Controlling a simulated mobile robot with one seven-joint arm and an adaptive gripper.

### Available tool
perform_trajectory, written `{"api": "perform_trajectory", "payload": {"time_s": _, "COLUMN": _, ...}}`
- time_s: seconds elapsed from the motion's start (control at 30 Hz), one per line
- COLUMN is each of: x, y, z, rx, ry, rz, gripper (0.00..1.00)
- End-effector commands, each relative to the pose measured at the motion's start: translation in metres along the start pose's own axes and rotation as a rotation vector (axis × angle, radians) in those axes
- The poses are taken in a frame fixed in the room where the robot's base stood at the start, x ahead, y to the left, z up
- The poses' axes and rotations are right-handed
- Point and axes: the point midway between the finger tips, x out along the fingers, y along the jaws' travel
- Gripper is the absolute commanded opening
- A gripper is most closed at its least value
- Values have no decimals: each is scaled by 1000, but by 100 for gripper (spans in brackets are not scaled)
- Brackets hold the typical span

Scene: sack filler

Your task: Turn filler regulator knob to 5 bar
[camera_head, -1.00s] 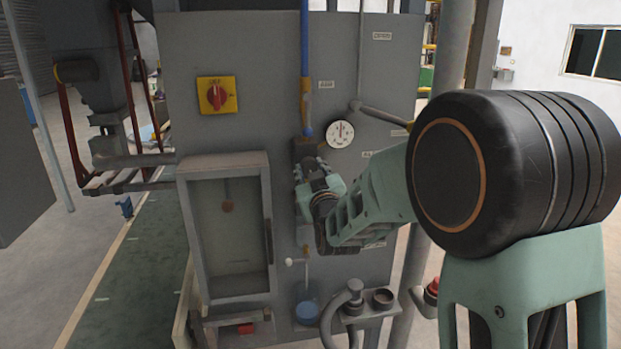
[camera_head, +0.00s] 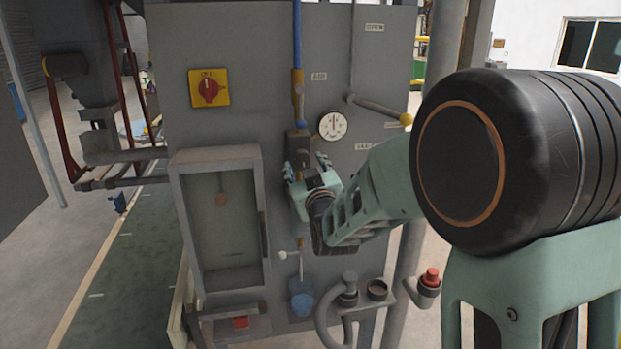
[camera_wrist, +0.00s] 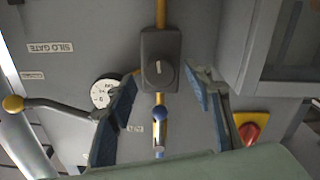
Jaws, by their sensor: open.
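The filler regulator is a dark block (camera_head: 298,139) on the grey cabinet, below the blue air pipe. In the wrist view its dark face (camera_wrist: 160,48) carries a knob with a pale mark (camera_wrist: 158,67). A round white pressure gauge (camera_head: 332,125) sits to its right; it also shows in the wrist view (camera_wrist: 102,94), where its reading is too small to tell. My gripper (camera_head: 307,170) is open and empty, just below the regulator in the head view. In the wrist view its spread fingers (camera_wrist: 160,84) stand either side of the regulator's line, apart from the knob.
A yellow-and-red rotary switch (camera_head: 209,88) is at the cabinet's upper left. A framed recessed box (camera_head: 218,215) juts out left of my gripper. A lever with a yellow ball (camera_head: 405,119) sticks out at right. A red button (camera_head: 430,277) is lower right.

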Motion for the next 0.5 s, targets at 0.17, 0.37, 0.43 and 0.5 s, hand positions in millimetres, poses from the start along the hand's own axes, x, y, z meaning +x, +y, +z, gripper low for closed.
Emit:
{"api": "perform_trajectory", "payload": {"time_s": 0.17, "x": -36, "y": 0, "z": -1, "rx": 0, "ry": 2, "rz": 0, "gripper": 47}}
{"api": "perform_trajectory", "payload": {"time_s": 0.37, "x": -73, "y": 0, "z": -1, "rx": 0, "ry": 2, "rz": 1, "gripper": 47}}
{"api": "perform_trajectory", "payload": {"time_s": 0.43, "x": -82, "y": 0, "z": -1, "rx": 0, "ry": 2, "rz": 0, "gripper": 47}}
{"api": "perform_trajectory", "payload": {"time_s": 0.5, "x": -89, "y": 0, "z": -1, "rx": 0, "ry": 2, "rz": 0, "gripper": 47}}
